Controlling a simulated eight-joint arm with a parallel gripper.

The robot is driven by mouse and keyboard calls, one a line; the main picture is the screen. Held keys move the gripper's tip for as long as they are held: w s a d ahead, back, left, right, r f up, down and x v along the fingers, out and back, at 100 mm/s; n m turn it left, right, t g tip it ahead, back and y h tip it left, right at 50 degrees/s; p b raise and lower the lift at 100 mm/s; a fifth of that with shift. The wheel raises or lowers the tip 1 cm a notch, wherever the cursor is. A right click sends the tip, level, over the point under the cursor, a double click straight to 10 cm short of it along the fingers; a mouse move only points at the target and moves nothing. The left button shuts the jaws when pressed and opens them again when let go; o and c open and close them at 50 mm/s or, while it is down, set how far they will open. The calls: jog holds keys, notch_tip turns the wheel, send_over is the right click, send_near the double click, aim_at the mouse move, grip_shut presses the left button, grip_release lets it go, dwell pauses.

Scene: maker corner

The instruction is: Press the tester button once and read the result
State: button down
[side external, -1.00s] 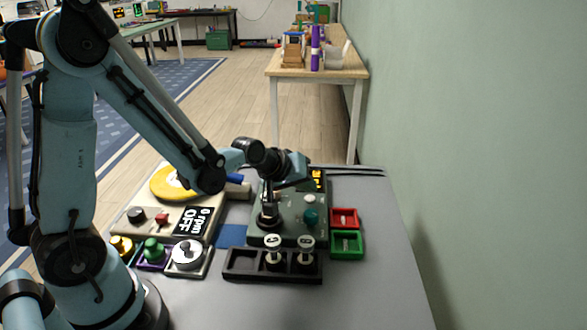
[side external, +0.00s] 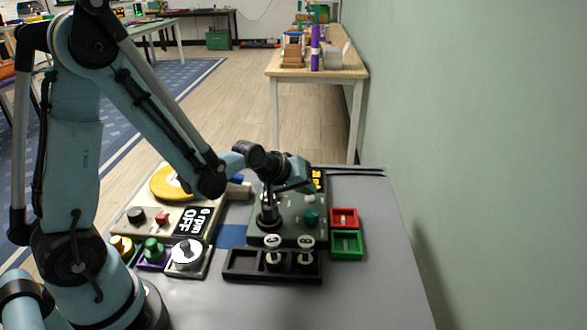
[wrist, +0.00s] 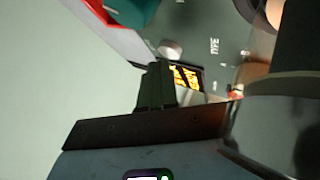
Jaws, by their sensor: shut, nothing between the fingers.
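The tester (side external: 287,228) is a dark grey-green box on the grey table. It has an amber display (side external: 318,178) at the back, also in the wrist view (wrist: 186,77). A small pale round button (side external: 310,198) sits in front of the display; it shows in the wrist view (wrist: 171,48) too. A teal knob (side external: 311,217) is nearer the camera. My gripper (side external: 307,189) is shut and empty over the tester's back right. In the wrist view its fingertips (wrist: 155,68) appear close to the button and display; contact cannot be told. The display's characters are partly hidden and unreadable.
A black socket (side external: 269,217) with an upright metal part stands left on the tester. A black rack (side external: 242,264) holding two round-topped parts lies in front. Red (side external: 344,218) and green (side external: 347,245) trays are right. A cream machine (side external: 146,215) reading OFF is left.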

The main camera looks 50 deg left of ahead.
aim_at(306, 199)
jog(key=shift+f, duration=0.4)
dwell(0.5)
dwell(0.3)
jog(key=shift+r, duration=0.85)
jog(key=shift+r, duration=2.5)
